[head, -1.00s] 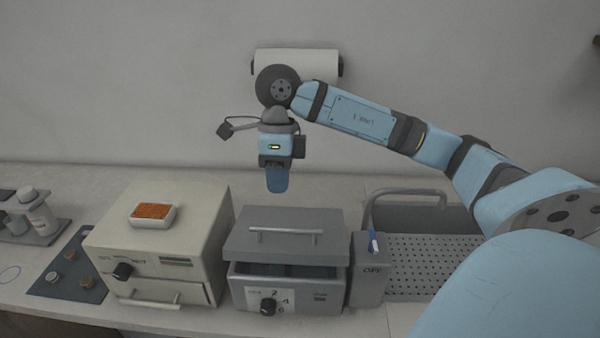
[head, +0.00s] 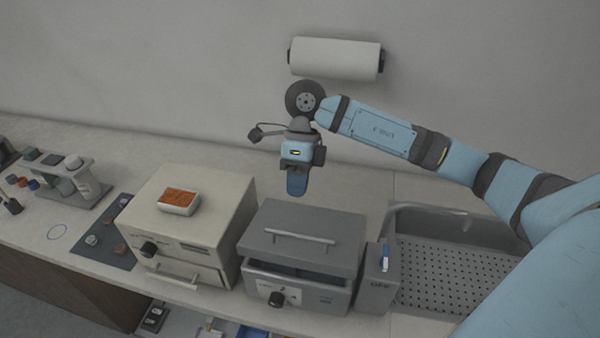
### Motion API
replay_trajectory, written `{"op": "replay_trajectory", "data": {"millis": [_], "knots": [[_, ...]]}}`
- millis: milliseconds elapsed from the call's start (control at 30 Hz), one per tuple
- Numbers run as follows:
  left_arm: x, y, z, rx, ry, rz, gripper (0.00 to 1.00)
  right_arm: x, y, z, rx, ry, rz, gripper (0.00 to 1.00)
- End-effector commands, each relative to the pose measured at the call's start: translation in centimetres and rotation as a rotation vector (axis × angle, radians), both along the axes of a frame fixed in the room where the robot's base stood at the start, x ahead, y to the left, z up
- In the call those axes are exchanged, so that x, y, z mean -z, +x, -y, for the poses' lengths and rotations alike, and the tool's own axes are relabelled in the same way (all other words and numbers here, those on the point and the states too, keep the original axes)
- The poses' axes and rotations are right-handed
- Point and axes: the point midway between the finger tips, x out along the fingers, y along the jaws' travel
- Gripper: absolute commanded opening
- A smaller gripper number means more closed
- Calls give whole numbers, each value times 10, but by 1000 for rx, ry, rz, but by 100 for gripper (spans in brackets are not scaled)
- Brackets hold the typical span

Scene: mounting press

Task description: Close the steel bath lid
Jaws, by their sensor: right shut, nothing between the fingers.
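The steel bath (head: 325,299) is a grey box on the counter with a dial on its front. Its lid (head: 330,225) has a bar handle (head: 300,236) across the top. A dark gap shows between the lid's front edge and the bath body, so the lid is not flush there. My right gripper (head: 297,187) points down near the lid's back edge, its blue fingers shut and empty. I cannot tell whether the fingers touch the lid. My left gripper is out of view.
A cream oven-like box (head: 170,227) with an orange-filled white tray (head: 179,201) stands left of the bath. A grey holder (head: 376,288) with a blue item is at its right, beside a perforated sink tray (head: 450,275). A paper roll (head: 336,58) hangs on the wall.

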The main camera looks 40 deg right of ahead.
Motion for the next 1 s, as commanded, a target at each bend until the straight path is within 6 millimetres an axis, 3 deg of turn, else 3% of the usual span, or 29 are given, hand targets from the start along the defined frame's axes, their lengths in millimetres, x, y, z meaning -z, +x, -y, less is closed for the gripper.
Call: {"op": "replay_trajectory", "data": {"millis": [100, 400, 1000], "knots": [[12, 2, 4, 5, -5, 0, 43, 29, -8, -9, -1, 2, -1, 0], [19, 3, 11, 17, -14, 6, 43, 66, -20, -23, 0, 2, 0, 0], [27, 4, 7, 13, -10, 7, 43, 77, -22, -25, 0, 0, 1, 0]]}}
